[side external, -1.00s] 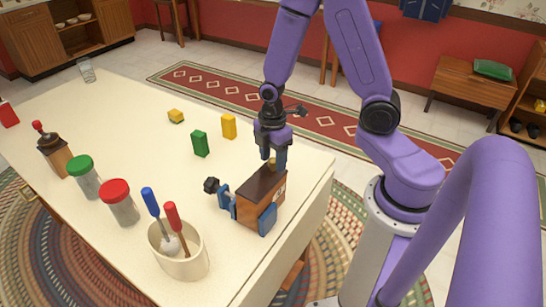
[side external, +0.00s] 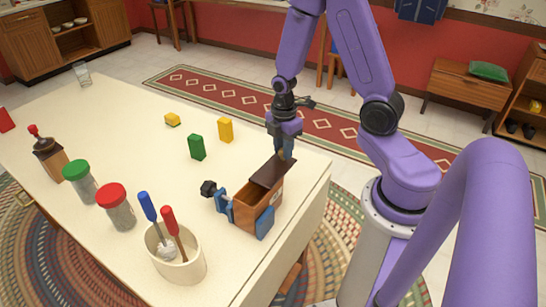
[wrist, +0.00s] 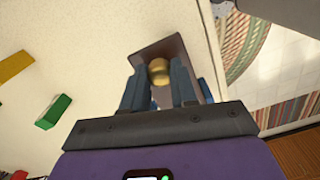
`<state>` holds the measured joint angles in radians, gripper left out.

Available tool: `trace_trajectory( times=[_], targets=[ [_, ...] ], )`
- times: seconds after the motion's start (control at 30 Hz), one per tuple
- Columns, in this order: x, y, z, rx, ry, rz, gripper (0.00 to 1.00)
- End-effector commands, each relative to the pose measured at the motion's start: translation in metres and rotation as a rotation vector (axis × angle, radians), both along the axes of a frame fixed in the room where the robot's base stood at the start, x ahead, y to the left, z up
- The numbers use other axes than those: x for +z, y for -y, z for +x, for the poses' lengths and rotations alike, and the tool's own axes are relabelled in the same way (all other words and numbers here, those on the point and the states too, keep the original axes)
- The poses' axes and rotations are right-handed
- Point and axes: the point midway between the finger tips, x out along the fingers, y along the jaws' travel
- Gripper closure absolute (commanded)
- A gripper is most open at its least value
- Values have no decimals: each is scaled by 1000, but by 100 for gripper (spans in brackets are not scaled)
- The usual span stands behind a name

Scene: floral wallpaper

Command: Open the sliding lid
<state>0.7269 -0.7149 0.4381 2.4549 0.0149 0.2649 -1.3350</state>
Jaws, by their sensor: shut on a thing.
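A wooden box (side external: 258,212) is held in a blue clamp (side external: 265,222) near the table's right edge. Its dark sliding lid (side external: 272,173) is partly pulled back, toward the top right, and sticks out past the box's far end. The near part of the box stands open; I cannot make out anything inside. My gripper (side external: 284,153) points down over the lid's far end, with its blue fingers shut on the lid's brass knob. In the wrist view the knob (wrist: 159,72) shows between the fingertips, with the lid (wrist: 172,52) under it.
A green block (side external: 197,147) and yellow blocks (side external: 225,130) stand behind the box. A cream crock (side external: 176,254) with blue- and red-handled tools stands at the front left, beside a red-lidded jar (side external: 116,207). The tabletop beyond the lid is clear.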

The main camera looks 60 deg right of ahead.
Motion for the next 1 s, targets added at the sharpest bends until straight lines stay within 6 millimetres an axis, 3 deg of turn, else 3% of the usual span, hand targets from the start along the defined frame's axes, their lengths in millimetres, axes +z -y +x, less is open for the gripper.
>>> trace_trajectory(
  times=[0.03,0.17,0.47,0.5,0.57,0.6,1.0],
  targets=[
    [-1,12,0,-9,1,0,100],
    [-1,27,0,-5,1,0,100],
    [-2,29,0,0,2,-1,100],
    [-2,29,0,0,2,-1,69],
    [-2,29,0,0,2,-1,50],
    [-2,29,0,0,1,0,46],
    [4,29,1,0,3,0,46]
  ],
)
